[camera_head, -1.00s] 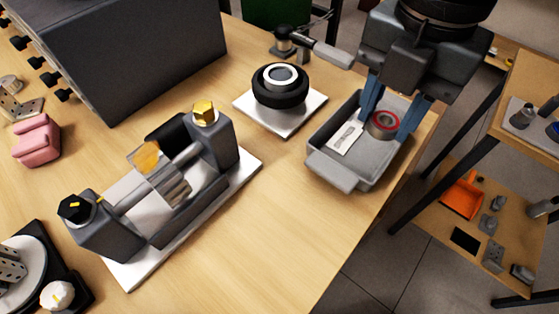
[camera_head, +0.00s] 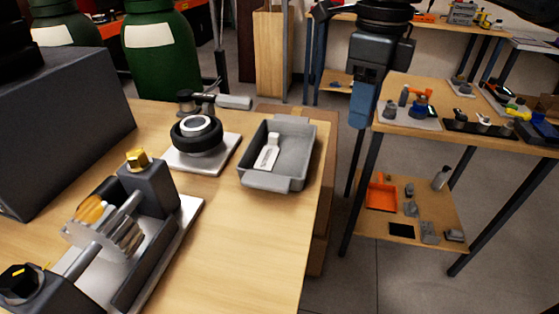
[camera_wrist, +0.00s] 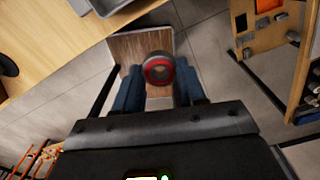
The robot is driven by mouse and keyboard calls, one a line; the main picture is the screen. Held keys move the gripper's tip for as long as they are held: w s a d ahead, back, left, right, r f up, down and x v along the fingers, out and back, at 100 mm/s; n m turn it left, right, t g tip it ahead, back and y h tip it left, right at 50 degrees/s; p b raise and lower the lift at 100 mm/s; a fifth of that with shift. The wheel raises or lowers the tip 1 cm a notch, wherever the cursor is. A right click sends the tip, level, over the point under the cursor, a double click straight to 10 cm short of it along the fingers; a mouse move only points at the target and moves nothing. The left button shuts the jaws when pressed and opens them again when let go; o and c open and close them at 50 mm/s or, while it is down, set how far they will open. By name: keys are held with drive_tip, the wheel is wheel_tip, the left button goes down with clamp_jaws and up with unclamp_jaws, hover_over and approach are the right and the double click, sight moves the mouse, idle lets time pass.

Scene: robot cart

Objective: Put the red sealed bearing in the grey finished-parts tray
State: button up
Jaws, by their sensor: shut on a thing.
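The red sealed bearing (camera_wrist: 158,68), a dark ring with a red face, sits between the blue fingers of my gripper (camera_wrist: 160,85) in the wrist view. My gripper is shut on it. In the head view my gripper (camera_head: 362,115) hangs right of the bench, outside the tray and past the bench edge; the bearing cannot be made out there. The grey finished-parts tray (camera_head: 267,182) stands near the bench's right edge. It holds only a white tag (camera_head: 267,152).
A black round part with a light ring (camera_head: 197,134) stands on a white plate left of the tray. A grey clamp fixture (camera_head: 150,245) fills the front left. A wooden cart (camera_head: 395,118) with parts stands to the right. Floor lies between bench and cart.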

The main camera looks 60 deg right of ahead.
drive_tip(key=shift+s+d, duration=0.3)
drive_tip(key=shift+s, duration=0.05)
drive_tip(key=shift+w+f+n, duration=0.1)
drive_tip(key=shift+n, duration=0.2)
hover_over(295, 159)
wheel_tip(295, 159, down, 7)
drive_tip(key=shift+r, duration=0.2)
drive_tip(key=shift+f, duration=2.1)
drive_tip(key=shift+f, duration=0.1)
drive_tip(key=o, duration=1.1)
drive_tip(key=shift+c, duration=0.2)
